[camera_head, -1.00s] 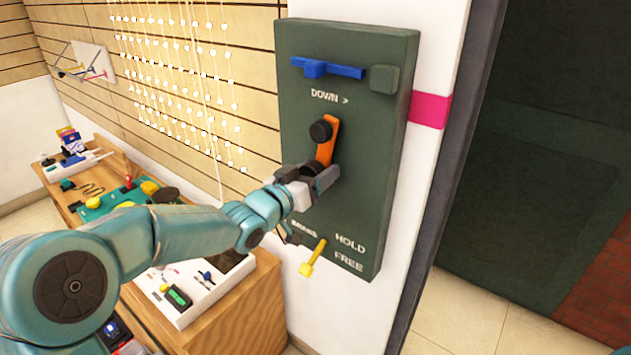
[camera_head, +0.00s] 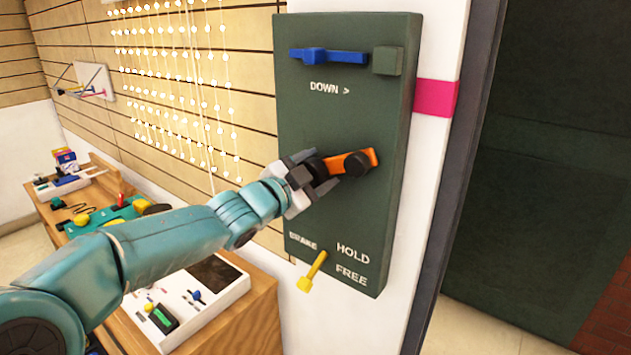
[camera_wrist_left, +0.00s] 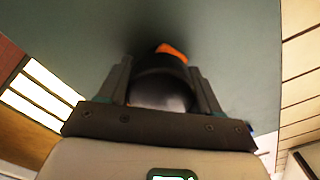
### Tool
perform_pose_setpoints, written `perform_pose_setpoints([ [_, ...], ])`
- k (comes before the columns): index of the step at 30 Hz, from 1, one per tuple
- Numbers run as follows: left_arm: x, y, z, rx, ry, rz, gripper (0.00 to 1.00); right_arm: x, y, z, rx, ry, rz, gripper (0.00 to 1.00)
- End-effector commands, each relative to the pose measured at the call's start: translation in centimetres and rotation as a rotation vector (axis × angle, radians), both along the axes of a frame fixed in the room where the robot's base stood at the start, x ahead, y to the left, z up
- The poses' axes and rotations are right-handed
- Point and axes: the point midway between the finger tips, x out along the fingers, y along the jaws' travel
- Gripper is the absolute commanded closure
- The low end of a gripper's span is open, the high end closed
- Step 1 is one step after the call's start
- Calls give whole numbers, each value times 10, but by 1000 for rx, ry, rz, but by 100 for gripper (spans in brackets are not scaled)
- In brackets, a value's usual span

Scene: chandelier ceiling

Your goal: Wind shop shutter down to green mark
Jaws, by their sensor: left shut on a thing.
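The dark green winder panel (camera_head: 400,130) hangs on the wall, marked "DOWN >". My left gripper (camera_head: 313,178) is shut on the crank's black round inner end. In the left wrist view that black cylinder (camera_wrist_left: 160,75) sits between the fingers, with orange behind it. The yellow brake lever (camera_head: 312,271) slants down-left below, beside the words HOLD and FREE. A large dark green surface (camera_head: 560,160) fills the right; I cannot tell if it is the shutter. No green mark is distinguishable. My right gripper is not in view.
A blue bar (camera_head: 328,56) and a green block (camera_head: 387,60) stick out at the panel's top. A pink band (camera_head: 437,98) crosses the white wall post. A wooden bench (camera_head: 235,310) with trays and small tools stands below left. Strings of white beads (camera_head: 170,80) hang behind.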

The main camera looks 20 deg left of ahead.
Motion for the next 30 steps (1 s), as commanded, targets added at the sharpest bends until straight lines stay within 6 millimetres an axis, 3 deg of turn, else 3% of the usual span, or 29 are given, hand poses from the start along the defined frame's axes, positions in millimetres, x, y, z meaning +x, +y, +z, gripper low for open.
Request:
perform_pose_setpoints([
  [12, 0, 0, -2, 372, -138, 1, 91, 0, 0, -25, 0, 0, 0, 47],
  [30, 0, 1, 0, 851, -312, 3, 91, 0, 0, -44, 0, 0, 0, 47],
])
